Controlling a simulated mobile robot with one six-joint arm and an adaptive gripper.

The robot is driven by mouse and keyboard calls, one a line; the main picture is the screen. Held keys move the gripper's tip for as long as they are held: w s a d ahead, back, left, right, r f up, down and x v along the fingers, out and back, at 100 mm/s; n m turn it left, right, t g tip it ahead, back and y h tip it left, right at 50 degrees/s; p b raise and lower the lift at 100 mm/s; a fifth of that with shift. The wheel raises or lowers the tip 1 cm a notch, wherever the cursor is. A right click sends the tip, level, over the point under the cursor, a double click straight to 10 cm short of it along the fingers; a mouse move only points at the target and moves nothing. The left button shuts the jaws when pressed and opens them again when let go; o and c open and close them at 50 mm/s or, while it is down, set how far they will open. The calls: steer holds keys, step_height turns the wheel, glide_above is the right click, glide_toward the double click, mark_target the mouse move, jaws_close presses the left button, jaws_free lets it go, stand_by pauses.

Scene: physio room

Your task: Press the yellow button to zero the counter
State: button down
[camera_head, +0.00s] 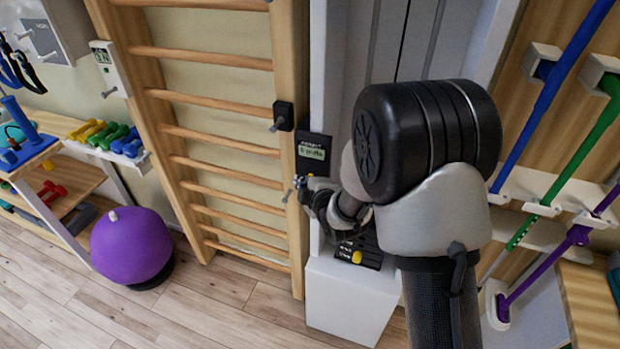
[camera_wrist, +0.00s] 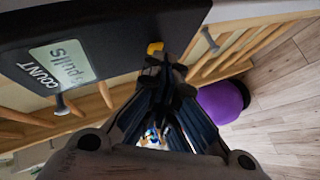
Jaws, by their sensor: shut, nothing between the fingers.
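The counter is a black panel with a pale display, seen in the head view (camera_head: 313,153) and large in the wrist view (camera_wrist: 110,30). The wrist display reads "pulls" beside the label COUNT. The yellow button (camera_wrist: 154,47) shows in the wrist view at the panel's lower edge, partly covered by my fingertips.
A wooden wall-bar ladder (camera_head: 220,138) stands left of the counter. A lower black panel with a yellow knob (camera_head: 356,257) sits above a white box (camera_head: 345,300). A purple ball (camera_head: 130,245) and dumbbell rack are left; colored bars (camera_head: 575,155) hang right.

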steer(key=shift+s+a+b, duration=0.25)
steer(key=shift+s+b, duration=0.25)
steer(key=shift+s, duration=0.35)
steer(key=s, duration=0.1)
steer(key=s+a+b, duration=0.1)
steer(key=s, duration=0.1)
steer(key=s+b, duration=0.1)
steer(key=shift+s+a, duration=0.35)
steer(key=shift+s, duration=0.05)
